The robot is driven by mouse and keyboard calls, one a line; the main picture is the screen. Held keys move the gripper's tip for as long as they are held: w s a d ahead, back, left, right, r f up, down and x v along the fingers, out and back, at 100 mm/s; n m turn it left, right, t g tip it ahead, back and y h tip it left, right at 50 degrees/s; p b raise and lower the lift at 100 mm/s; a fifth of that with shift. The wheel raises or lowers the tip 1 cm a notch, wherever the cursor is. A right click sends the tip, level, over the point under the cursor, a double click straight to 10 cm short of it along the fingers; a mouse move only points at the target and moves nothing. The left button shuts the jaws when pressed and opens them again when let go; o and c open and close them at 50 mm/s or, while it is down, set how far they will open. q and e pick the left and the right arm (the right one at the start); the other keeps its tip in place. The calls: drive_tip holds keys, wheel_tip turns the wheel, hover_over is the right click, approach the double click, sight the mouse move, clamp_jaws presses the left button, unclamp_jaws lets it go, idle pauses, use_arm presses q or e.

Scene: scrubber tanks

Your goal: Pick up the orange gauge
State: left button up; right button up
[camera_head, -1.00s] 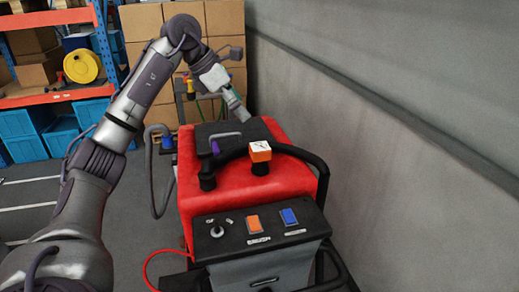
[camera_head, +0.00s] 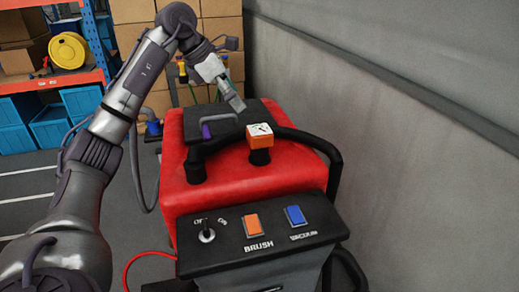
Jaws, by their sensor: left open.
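The orange gauge (camera_head: 260,137) is a small orange box with a white dial on top. It stands on a short black post at the middle of the red scrubber's top (camera_head: 242,180), beside the curved black hose. My left gripper (camera_head: 238,106) reaches over from behind and points down near the back edge of the black lid (camera_head: 217,132), behind the gauge and apart from it. It is open and holds nothing that I can see; its fingertips are small in the view. My right gripper is not in view.
A black hose (camera_head: 308,139) curves across the top by the gauge. The black control panel (camera_head: 262,238) with orange and blue switches is in front. A grey wall (camera_head: 400,150) stands close on the right. Cardboard boxes (camera_head: 222,30) and a shelf with blue bins (camera_head: 15,130) are behind.

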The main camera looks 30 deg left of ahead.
sight(259, 130)
use_arm(q)
drive_tip(key=x, duration=0.4)
drive_tip(key=p+x, duration=0.1)
drive_tip(key=x, duration=0.4)
drive_tip(key=shift+a+f, duration=0.2)
drive_tip(key=shift+f, duration=0.1)
drive_tip(key=p+x, duration=0.3)
drive_tip(key=x, duration=0.1)
drive_tip(key=shift+w+d+f, duration=0.15)
drive_tip(key=shift+d+f, duration=0.1)
drive_tip(key=shift+f, duration=0.05)
drive_tip(key=shift+w+f, duration=0.1)
drive_tip(key=shift+f, duration=0.1)
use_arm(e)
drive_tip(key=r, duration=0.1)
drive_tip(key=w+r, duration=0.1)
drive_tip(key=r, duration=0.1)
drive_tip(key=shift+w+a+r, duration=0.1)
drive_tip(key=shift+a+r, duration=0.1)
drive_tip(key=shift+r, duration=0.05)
use_arm(q)
drive_tip(key=shift+c, duration=0.9)
drive_tip(key=c, duration=1.1)
drive_tip(key=shift+c, duration=0.5)
